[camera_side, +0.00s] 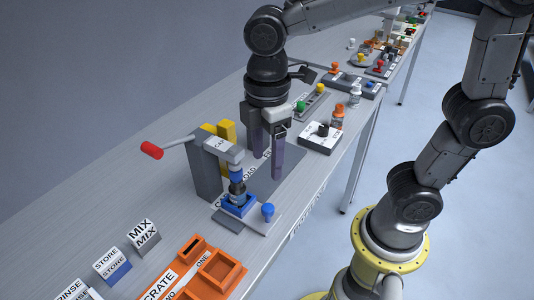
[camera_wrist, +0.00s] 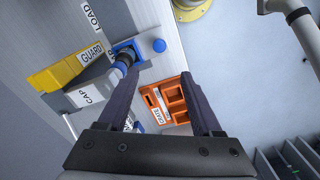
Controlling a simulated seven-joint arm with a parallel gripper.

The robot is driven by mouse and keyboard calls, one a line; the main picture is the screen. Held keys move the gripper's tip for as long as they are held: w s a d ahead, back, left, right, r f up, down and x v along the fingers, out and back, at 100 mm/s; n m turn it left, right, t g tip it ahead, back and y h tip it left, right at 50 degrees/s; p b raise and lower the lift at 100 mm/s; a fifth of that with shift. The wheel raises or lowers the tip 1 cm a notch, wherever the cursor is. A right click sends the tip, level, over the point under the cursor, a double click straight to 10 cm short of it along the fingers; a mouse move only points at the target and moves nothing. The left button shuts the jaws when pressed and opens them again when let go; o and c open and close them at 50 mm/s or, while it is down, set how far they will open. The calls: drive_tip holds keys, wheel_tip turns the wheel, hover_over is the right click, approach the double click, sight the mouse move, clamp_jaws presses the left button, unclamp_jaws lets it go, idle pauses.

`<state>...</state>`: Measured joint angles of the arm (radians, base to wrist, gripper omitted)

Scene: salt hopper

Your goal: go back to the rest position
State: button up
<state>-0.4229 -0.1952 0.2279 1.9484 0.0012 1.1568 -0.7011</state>
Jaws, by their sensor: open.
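My gripper (camera_side: 268,155) hangs above the table, pointing down, with its two dark fingers apart and nothing between them. It stands just behind the capping press (camera_side: 205,170) in the side view, over a dark grey mat (camera_side: 285,178). In the wrist view my gripper (camera_wrist: 165,100) shows its two fingers spread, with the orange crate (camera_wrist: 182,92) visible beyond them. I cannot tell the exact height of the fingertips above the mat.
The press has a red-knobbed lever (camera_side: 152,150) and a blue holder (camera_side: 239,205) on its base. Yellow guard blocks (camera_side: 227,132) stand beside it. An orange crate (camera_side: 222,270) and label stands (camera_side: 144,236) are in front. Bottles (camera_side: 338,115) and coloured-knob panels (camera_side: 312,103) stand behind.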

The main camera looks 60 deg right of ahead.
drive_tip(key=s+d+r+m+t, duration=0.1)
drive_tip(key=s+d+m+t, duration=0.4)
drive_tip(key=s+d+m, duration=0.4)
drive_tip(key=d+m, duration=0.2)
drive_tip(key=m, duration=0.1)
drive_tip(key=shift+d+r+m+t, duration=0.2)
drive_tip(key=shift+r+m+t, duration=0.1)
drive_tip(key=shift+m, duration=0.1)
idle(1.5)
